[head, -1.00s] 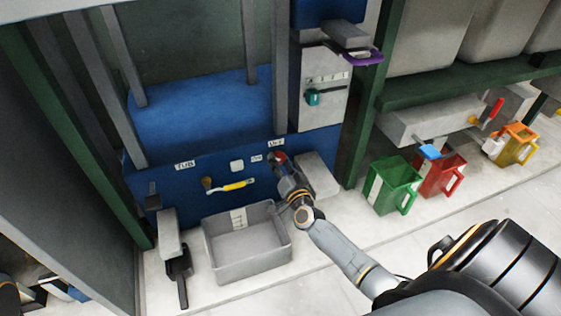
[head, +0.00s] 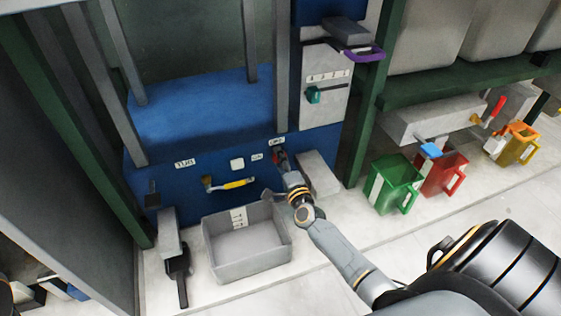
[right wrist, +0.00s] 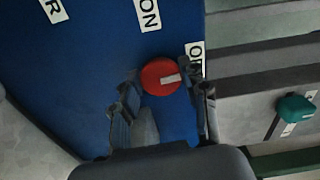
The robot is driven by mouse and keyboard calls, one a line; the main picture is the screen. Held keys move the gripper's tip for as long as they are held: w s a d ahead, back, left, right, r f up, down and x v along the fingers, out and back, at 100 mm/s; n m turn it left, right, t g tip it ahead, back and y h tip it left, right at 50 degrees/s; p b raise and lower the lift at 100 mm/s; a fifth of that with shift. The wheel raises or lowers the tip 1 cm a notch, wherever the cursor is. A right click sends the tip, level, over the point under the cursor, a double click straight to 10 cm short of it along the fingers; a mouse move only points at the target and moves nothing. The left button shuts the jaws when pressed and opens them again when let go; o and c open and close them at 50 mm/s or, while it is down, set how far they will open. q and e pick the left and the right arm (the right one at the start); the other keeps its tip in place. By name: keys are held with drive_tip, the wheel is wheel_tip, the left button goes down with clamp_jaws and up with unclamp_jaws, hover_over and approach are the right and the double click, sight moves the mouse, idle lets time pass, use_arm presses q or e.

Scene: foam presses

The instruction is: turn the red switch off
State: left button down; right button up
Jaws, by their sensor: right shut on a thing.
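The red switch is a round red knob (right wrist: 160,76) with a white mark, on the blue front panel of the press. In the right wrist view the mark points to the right, toward a partly hidden label (right wrist: 195,60) that starts with "O". The ON label (right wrist: 148,14) is above the knob. My right gripper (right wrist: 166,98) has one finger on each side of the knob and is shut on it. In the head view my right gripper (head: 281,161) reaches the panel and covers most of the knob. My left gripper is not in view.
A yellow-handled lever (head: 236,184) is on the panel left of my right gripper. A grey bin (head: 250,266) stands below it. A light grey block (head: 319,174) is close to the right. Green (head: 393,184) and red (head: 441,176) jugs stand farther right.

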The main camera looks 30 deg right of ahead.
drive_tip(key=shift+m, duration=0.7)
drive_tip(key=o, duration=1.1)
drive_tip(key=shift+s, duration=0.15)
drive_tip(key=v, duration=1.1)
drive_tip(key=shift+s+a, duration=0.2)
drive_tip(key=shift+s, duration=0.15)
